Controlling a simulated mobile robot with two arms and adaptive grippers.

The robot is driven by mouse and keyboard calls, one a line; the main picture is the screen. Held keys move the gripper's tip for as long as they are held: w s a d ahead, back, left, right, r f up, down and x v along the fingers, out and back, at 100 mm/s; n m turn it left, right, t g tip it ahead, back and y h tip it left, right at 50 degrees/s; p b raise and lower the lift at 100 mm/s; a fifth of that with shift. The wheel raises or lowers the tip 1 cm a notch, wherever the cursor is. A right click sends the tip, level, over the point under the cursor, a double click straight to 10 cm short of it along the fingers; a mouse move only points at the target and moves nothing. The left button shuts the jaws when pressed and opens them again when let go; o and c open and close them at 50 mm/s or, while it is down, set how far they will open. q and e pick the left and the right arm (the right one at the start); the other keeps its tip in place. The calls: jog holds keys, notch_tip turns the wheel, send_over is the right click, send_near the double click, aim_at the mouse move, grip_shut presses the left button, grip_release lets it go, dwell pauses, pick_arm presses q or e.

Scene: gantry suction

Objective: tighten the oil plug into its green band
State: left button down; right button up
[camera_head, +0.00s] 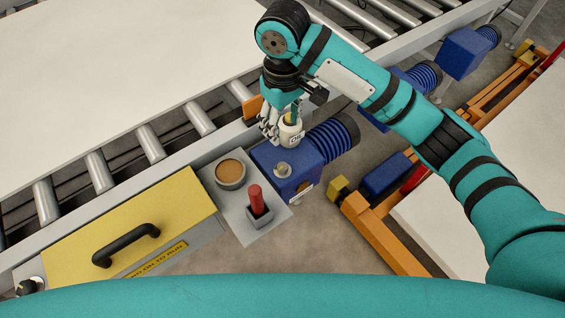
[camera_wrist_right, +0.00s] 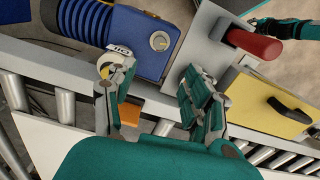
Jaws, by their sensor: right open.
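A white round part with an OIL label (camera_head: 290,132), which I take for the oil plug, stands on the far end of the blue gear unit (camera_head: 267,157). It also shows in the right wrist view (camera_wrist_right: 117,56), partly behind a finger. My right gripper (camera_head: 276,130) is over that end, open, with one finger close beside the white part; I cannot tell whether they touch. In the right wrist view the spread fingers (camera_wrist_right: 155,80) have nothing between them. I cannot make out a green band. My left gripper is not in view.
A silver round fitting (camera_head: 283,170) sits on the unit's near part. A grey plate with a brown-filled cup (camera_head: 230,173) and a red handle (camera_head: 256,199) is beside it. A yellow box (camera_head: 130,225) with a black handle is left. Conveyor rails and rollers (camera_head: 150,143) run behind.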

aim_at(283, 166)
notch_tip(283, 166, down, 17)
jog(key=shift+r, duration=0.1)
dwell(0.3)
grip_shut()
dwell(0.3)
